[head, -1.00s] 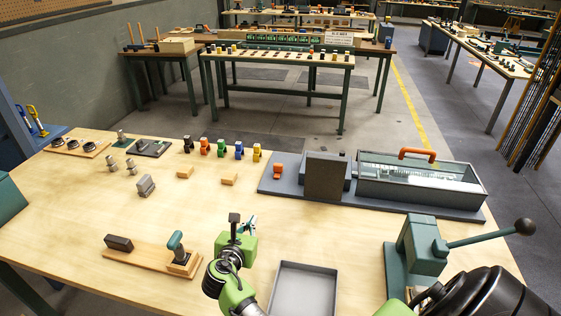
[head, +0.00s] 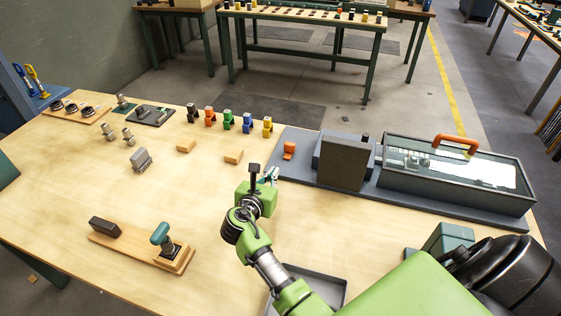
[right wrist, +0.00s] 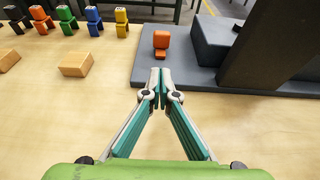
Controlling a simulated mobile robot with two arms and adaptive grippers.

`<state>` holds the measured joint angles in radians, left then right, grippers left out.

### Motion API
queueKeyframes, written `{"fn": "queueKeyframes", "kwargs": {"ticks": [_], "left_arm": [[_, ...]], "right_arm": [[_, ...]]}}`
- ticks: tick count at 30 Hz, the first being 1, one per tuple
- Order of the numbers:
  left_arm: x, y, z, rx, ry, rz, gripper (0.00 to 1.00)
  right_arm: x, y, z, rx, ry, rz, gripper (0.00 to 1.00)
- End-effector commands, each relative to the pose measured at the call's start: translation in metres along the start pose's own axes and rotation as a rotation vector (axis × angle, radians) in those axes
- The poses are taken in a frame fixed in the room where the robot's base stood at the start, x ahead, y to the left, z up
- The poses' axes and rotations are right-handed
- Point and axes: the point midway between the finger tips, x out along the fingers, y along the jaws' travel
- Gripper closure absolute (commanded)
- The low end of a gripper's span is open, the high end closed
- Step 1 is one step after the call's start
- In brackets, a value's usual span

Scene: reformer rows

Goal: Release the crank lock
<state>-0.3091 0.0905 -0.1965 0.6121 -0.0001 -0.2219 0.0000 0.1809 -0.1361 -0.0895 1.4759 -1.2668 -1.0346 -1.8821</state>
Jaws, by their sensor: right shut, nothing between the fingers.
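A small orange block-like part (head: 289,150) stands at the left end of a dark grey base plate (head: 420,205). It may be the crank lock; I cannot tell for sure. In the right wrist view the orange part (right wrist: 161,43) is straight ahead of the fingertips, with the plate (right wrist: 146,72) under it. My right gripper (head: 270,174) is shut and empty, over the table's edge of that plate, apart from the orange part. Its fingertips (right wrist: 160,72) meet in the right wrist view. My left gripper is out of view.
A dark upright block (head: 343,163) and a glass-topped case (head: 460,185) with an orange handle (head: 456,142) stand on the plate. Several coloured clips (head: 229,120) and wooden blocks (head: 233,157) lie left. A grey tray (head: 335,285) and green machine (head: 447,238) are partly hidden by my arm.

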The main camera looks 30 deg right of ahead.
Motion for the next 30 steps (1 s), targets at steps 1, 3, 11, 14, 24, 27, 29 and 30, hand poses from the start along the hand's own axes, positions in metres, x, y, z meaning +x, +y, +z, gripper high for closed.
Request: {"fn": "queueKeyframes", "kwargs": {"ticks": [1, 3, 11, 14, 24, 27, 29, 30], "left_arm": [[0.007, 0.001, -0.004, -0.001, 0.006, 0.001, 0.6], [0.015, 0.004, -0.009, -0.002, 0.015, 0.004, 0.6], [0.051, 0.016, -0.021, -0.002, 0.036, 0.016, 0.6], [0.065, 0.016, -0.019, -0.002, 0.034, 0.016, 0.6], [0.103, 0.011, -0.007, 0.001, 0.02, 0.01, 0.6], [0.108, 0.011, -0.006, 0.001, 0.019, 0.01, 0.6], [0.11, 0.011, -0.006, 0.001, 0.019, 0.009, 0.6], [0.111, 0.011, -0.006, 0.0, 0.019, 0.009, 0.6]], "right_arm": [[0.006, 0.0, -0.003, 0.0, -0.003, -0.001, 1.0], [0.016, 0.0, -0.004, 0.001, -0.003, -0.001, 1.0], [0.059, 0.0, -0.006, 0.002, -0.003, -0.001, 1.0], [0.075, 0.0, -0.006, 0.003, -0.003, -0.001, 1.0], [0.121, -0.001, 0.003, 0.002, -0.001, -0.001, 1.0], [0.128, 0.0, 0.007, 0.001, -0.002, 0.0, 1.0], [0.131, 0.0, 0.008, 0.001, -0.001, 0.0, 1.0], [0.132, 0.0, 0.009, 0.001, 0.0, 0.0, 1.0]]}}
